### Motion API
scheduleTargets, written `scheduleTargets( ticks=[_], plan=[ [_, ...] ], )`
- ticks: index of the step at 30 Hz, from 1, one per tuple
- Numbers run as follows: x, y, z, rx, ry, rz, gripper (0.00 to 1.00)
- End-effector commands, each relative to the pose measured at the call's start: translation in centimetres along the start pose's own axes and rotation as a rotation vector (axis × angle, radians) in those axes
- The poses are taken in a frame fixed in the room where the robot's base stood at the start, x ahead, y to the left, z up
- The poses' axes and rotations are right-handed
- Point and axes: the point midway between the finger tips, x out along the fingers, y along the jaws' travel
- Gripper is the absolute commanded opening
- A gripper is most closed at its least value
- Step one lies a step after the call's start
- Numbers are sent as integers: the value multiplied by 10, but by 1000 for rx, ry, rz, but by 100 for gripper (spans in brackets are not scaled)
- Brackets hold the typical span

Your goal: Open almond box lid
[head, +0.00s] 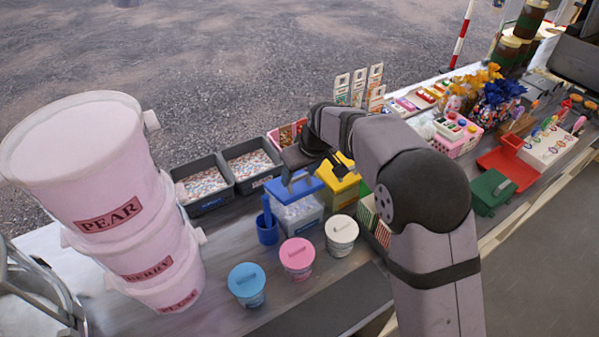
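A clear box with a blue lid (293,187) stands near the middle of the counter, its pale contents showing through the walls. A yellow box (341,190) stands just right of it, and a green box (491,192) stands farther right. I cannot read a label that tells which is the almond box. The blue lid looks closed. My gripper (312,168) is above the back of the blue and yellow boxes, pointing down. Its fingers are small and dark, and I cannot tell whether they touch a lid or are open.
Pink buckets (125,215) are stacked at left. A blue cup (267,232) stands left of the blue-lidded box. Blue (247,284), pink (298,258) and white (342,234) tubs stand in front. Two grey bins (205,184) lie behind. A red tray (507,168) is at right.

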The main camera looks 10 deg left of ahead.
Motion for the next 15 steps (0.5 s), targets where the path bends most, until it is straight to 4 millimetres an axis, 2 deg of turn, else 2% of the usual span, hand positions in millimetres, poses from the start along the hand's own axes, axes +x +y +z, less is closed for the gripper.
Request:
scheduleTargets(
  ticks=[1, 3, 4, 15],
  plan=[
    [0, 0, 0, 0, 0, 0, 31],
    [0, 0, 0, 0, 0, 0, 14],
    [0, 0, 0, 0, 0, 0, 13],
    [-3, 0, -6, -1, 2, 0, 13]
  ],
)
